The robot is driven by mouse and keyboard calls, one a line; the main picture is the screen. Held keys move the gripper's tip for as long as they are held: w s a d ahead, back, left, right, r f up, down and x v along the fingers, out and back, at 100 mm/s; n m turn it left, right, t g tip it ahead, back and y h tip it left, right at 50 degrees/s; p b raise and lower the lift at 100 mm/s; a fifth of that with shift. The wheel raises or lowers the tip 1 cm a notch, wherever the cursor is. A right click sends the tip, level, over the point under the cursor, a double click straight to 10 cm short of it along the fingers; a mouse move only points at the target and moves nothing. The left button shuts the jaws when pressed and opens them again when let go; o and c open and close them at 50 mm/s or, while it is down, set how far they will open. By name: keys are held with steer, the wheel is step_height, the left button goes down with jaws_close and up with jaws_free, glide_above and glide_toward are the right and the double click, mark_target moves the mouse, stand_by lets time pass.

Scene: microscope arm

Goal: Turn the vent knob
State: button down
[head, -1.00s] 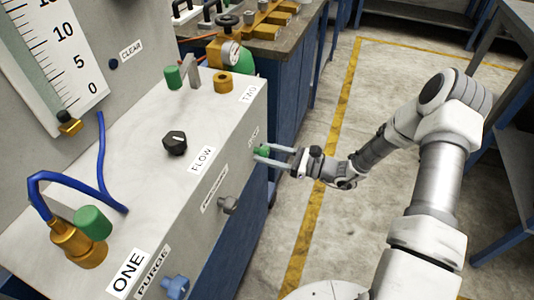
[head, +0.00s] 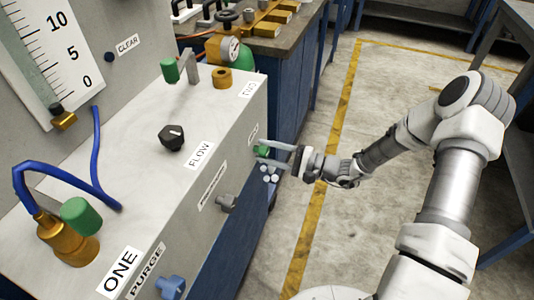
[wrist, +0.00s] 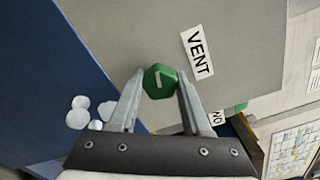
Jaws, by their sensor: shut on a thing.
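The vent knob (wrist: 158,84) is a small green faceted knob with a white mark line. It is on the grey cabinet face beside the VENT label (wrist: 197,53). In the wrist view the line slants in the picture. My gripper (wrist: 158,92) has one finger on each side of the knob and is shut on it. In the head view my gripper (head: 262,155) reaches the knob (head: 261,150) from the right, at the far end of the cabinet's front. The fingers partly hide the knob there.
Several pale round blobs (wrist: 82,110) show below the knob; they also show in the head view (head: 268,174). The cabinet carries a black FLOW knob (head: 171,137), a grey knob (head: 226,203) and a blue PURGE knob (head: 171,287). Open floor lies right of it.

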steer(key=shift+n+b, duration=0.5)
steer(key=shift+n, duration=1.1)
steer(key=shift+c, duration=1.8)
jaws_free()
steer(key=shift+d, duration=0.15)
steer(key=p+v, duration=0.3)
steer(key=v, duration=1.4)
steer(key=shift+s, duration=0.1)
